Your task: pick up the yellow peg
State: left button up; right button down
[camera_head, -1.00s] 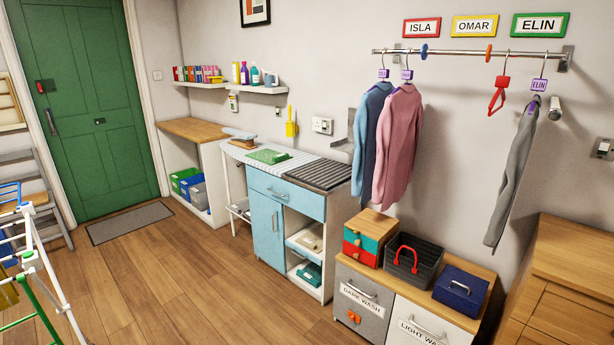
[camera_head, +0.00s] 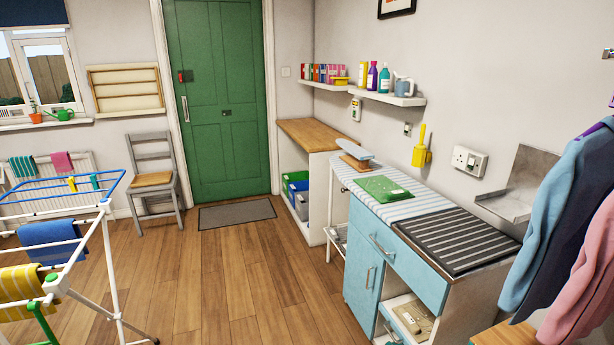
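A small yellow peg (camera_head: 72,184) sits on the drying rack (camera_head: 108,207) at the left, on or just below its blue top rail. Neither of my grippers shows in the head view.
A striped yellow cloth (camera_head: 20,288) and a blue cloth (camera_head: 50,240) hang on the rack. A grey chair (camera_head: 153,180) stands behind it near the green door (camera_head: 219,100). The wooden floor (camera_head: 230,280) between the rack and the blue cabinet (camera_head: 360,262) is clear.

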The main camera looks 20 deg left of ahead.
aim_at(71, 180)
jog(key=u, duration=1)
jog(key=i, duration=1.15)
jog(key=u, duration=1.1)
jog(key=i, duration=0.2)
jog(key=u, duration=0.1)
